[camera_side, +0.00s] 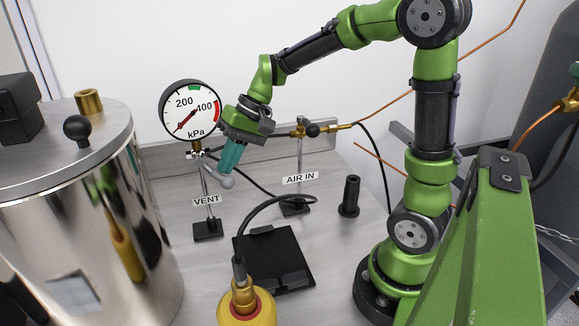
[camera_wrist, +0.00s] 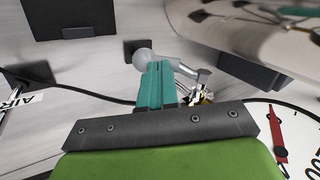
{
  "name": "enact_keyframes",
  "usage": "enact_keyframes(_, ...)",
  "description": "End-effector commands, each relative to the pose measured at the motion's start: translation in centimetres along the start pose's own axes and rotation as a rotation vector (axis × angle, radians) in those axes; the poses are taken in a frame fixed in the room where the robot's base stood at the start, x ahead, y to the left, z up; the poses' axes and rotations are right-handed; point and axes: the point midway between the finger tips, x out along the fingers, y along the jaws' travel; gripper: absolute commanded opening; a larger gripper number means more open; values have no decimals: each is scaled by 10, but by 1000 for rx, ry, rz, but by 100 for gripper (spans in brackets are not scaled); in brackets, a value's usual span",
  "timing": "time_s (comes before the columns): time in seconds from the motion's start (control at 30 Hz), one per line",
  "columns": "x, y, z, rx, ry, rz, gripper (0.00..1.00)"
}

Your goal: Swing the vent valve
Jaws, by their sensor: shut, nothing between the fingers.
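The vent valve has a grey lever ending in a round knob (camera_side: 226,181), above the VENT label (camera_side: 207,201) and below the gauge. In the wrist view the knob (camera_wrist: 143,57) shows just beyond my fingertips, and the lever runs behind the fingers to the brass valve body (camera_wrist: 200,96). My gripper (camera_side: 228,170) has teal fingers, pressed together with nothing between them, pointing down at the lever. In the wrist view the gripper (camera_wrist: 158,66) overlaps part of the lever. I cannot tell whether the fingertips touch it.
The pressure gauge (camera_side: 190,110) stands close to my wrist, its red needle pointing lower left. The AIR IN valve (camera_side: 312,130) is to the right. A steel chamber (camera_side: 85,225) fills the left. A black plate (camera_side: 275,258), black cylinder (camera_side: 349,196) and yellow bottle (camera_side: 247,308) stand in front.

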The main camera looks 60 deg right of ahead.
Motion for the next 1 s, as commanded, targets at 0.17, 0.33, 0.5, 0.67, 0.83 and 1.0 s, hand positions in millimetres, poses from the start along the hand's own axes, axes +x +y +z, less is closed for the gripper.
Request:
enact_keyframes(0.17,1,1,0,-2,10,-41,0)
enact_keyframes(0.33,2,2,0,-7,21,-88,0)
enact_keyframes(0.5,4,2,0,-13,34,-141,0)
enact_keyframes(0.67,7,4,0,-17,45,-189,0)
enact_keyframes(0.83,12,5,0,-26,63,-264,0)
enact_keyframes(1.0,21,6,0,-29,61,-258,0)
